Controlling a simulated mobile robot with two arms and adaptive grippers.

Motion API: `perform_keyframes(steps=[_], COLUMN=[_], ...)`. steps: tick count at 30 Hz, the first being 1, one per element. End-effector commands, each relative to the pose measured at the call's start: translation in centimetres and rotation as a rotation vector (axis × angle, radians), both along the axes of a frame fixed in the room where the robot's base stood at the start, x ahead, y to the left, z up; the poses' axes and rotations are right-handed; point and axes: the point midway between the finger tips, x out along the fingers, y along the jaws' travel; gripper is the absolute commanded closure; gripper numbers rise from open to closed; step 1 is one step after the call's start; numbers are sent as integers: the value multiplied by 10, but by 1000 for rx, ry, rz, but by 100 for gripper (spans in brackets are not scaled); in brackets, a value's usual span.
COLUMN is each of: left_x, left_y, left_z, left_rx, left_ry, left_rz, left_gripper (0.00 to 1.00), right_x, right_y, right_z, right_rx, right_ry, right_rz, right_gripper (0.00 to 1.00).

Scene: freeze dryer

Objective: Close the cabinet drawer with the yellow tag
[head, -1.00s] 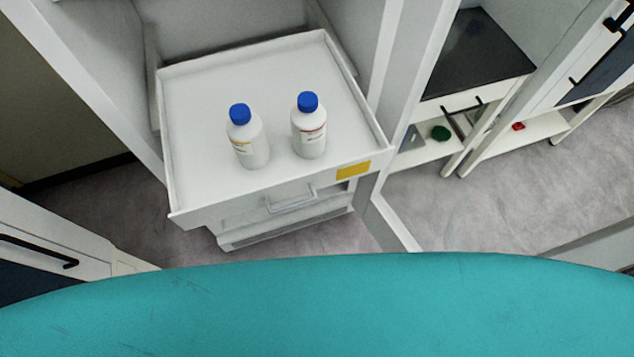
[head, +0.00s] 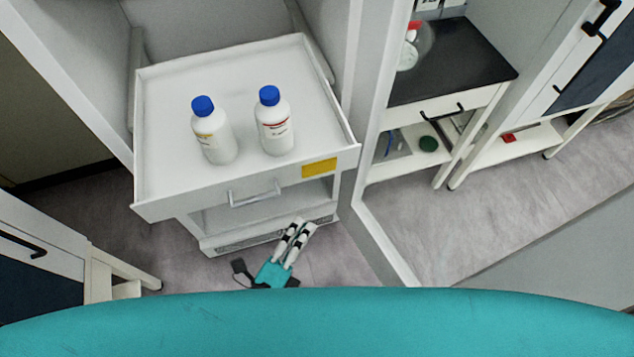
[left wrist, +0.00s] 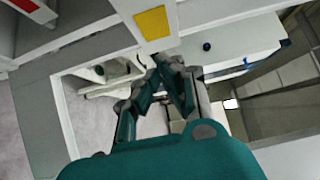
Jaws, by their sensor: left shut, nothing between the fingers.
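The white cabinet drawer (head: 165,110) is pulled out of its cabinet, with a yellow tag (head: 319,168) and a metal handle (head: 254,194) on its front. Two white bottles with blue caps, a left one (head: 213,135) and a right one (head: 274,125), stand upright in it. My left gripper (head: 306,226) is shut and empty, in front of and below the drawer front, apart from it in the head view. In the left wrist view the yellow tag (left wrist: 152,23) is just beyond the fingers (left wrist: 176,88). My right gripper is not in view.
A tall cabinet door frame (head: 365,180) rises right of the drawer. A dark-topped bench (head: 455,65) stands further right. Another white cabinet (head: 50,245) is at the lower left. Grey floor (head: 450,220) is clear at the right.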

Motion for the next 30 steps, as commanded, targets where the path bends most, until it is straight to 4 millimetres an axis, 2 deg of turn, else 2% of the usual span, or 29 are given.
perform_keyframes(steps=[4,11,15,21,30], left_x=[29,71,92,106,107], left_y=[-16,-40,-32,-28,-27], left_z=[4,3,2,0,-1], left_rx=[-3,-3,2,-2,-1], left_ry=[-3,1,1,3,4], left_rz=[0,0,-1,0,0], left_gripper=[100,100,100,100,100], right_x=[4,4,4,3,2], right_y=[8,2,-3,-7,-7], right_z=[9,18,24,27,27], right_rx=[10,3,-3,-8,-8], right_ry=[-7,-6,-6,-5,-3], right_rz=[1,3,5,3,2], right_gripper=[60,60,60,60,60])
